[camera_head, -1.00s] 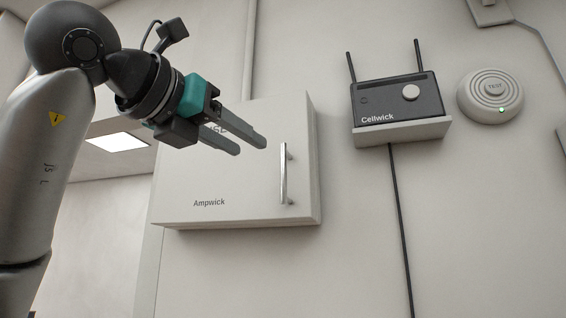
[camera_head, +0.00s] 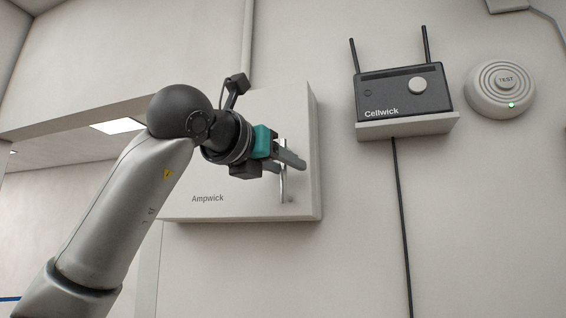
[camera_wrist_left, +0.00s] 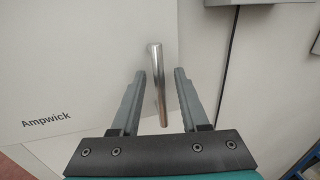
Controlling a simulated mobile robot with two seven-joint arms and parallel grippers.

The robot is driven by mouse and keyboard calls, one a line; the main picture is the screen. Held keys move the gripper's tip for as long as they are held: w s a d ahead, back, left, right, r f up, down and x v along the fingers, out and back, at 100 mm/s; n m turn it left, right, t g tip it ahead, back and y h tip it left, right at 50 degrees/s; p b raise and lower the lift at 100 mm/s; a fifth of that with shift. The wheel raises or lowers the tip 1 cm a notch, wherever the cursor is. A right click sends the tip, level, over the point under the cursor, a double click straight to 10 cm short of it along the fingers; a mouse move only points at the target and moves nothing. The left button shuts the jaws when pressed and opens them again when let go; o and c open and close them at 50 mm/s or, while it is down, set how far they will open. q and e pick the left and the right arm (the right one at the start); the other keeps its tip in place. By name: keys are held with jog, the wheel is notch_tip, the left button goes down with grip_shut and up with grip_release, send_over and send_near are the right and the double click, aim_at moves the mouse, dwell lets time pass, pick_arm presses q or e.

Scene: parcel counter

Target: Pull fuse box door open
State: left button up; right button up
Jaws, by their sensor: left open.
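The white fuse box (camera_head: 240,208), marked Ampwick, is fixed to the wall, and its door looks shut. Its upright silver bar handle (camera_head: 284,187) is near the door's right edge. My left gripper (camera_head: 292,163) is open at the handle, in front of its middle in the head view. In the left wrist view the handle (camera_wrist_left: 158,85) stands between the two spread fingers of my left gripper (camera_wrist_left: 158,80), with a gap on each side. The door (camera_wrist_left: 70,70) fills the left of that view. My arm hides part of the box. My right gripper is not in view.
A dark Cellwick router (camera_head: 403,95) with two antennas stands on a small wall shelf (camera_head: 408,128) to the right. Its black cable (camera_head: 402,220) hangs down the wall. A round TEST device (camera_head: 500,90) is farther right. The wall between box and cable is clear.

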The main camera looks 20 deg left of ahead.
pick_arm(q)
grip_shut()
dwell(1.3)
